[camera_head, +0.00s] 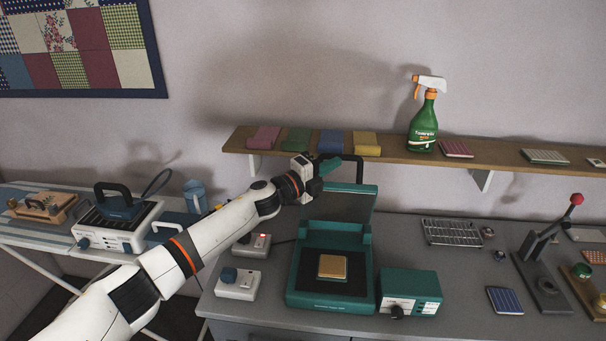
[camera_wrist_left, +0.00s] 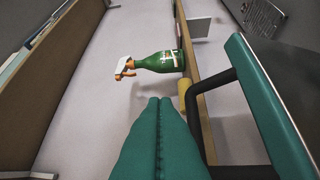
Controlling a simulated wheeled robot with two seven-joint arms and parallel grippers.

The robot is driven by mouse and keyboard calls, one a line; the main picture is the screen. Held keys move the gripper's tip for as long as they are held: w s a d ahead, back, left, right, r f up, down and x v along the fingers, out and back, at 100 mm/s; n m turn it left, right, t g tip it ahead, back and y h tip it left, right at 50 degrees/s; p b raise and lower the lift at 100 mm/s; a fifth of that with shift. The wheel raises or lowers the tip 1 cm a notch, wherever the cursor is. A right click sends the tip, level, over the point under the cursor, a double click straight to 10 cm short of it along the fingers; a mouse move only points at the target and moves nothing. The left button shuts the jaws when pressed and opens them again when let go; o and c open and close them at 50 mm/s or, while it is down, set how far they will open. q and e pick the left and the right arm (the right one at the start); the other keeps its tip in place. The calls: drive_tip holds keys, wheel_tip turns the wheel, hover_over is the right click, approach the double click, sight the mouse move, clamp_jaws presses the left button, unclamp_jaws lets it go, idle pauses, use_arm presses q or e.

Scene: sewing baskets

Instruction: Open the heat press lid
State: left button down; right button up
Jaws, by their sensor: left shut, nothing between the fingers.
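The green heat press (camera_head: 295,298) stands on the grey worktop, with a yellowish block (camera_head: 332,266) on its dark bed. Its lid (camera_head: 368,196) is raised, standing roughly upright at the back of the base. The black lid handle (camera_head: 357,171) shows behind my left gripper (camera_head: 326,168), which partly hides the lid's upper left. In the left wrist view the green fingers (camera_wrist_left: 160,102) are pressed together with nothing between them. The handle (camera_wrist_left: 204,115) and lid (camera_wrist_left: 270,115) are just right of them; I cannot tell whether they touch. My right gripper is not in view.
A wall shelf (camera_head: 400,152) runs just behind the raised lid, holding folded cloths and a green spray bottle (camera_head: 424,125). A green control box (camera_head: 410,292) stands right of the press. White switch boxes (camera_head: 238,285) stand left, below my arm.

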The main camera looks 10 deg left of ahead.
use_arm(q)
drive_tip(key=w+a+r+b+v, duration=0.1)
drive_tip(key=v, duration=0.7)
drive_tip(key=s+f+n+y, duration=1)
drive_tip(key=s+f+n, duration=0.7)
drive_tip(key=n, duration=0.1)
drive_tip(key=s+a+f+n+g+y, duration=0.1)
drive_tip(key=s+a+f+n+g, duration=0.2)
drive_tip(key=s, duration=0.6)
drive_tip(key=s+a+f+n+g+y, duration=0.1)
drive_tip(key=s+a+f+n+g, duration=0.2)
drive_tip(key=s, duration=0.6)
drive_tip(key=s+a+f+n+g+y, duration=0.15)
drive_tip(key=s+a+f+g, duration=0.25)
drive_tip(key=s, duration=0.4)
wheel_tip(320, 180, down, 26)
drive_tip(key=g+b, duration=0.1)
drive_tip(key=b, duration=0.1)
drive_tip(key=s+a+f+g+b, duration=0.1)
drive_tip(key=s+a+f, duration=0.1)
drive_tip(key=s+f, duration=1.5)
drive_tip(key=shift+s+a+f+g, duration=0.3)
drive_tip(key=shift+f, duration=0.35)
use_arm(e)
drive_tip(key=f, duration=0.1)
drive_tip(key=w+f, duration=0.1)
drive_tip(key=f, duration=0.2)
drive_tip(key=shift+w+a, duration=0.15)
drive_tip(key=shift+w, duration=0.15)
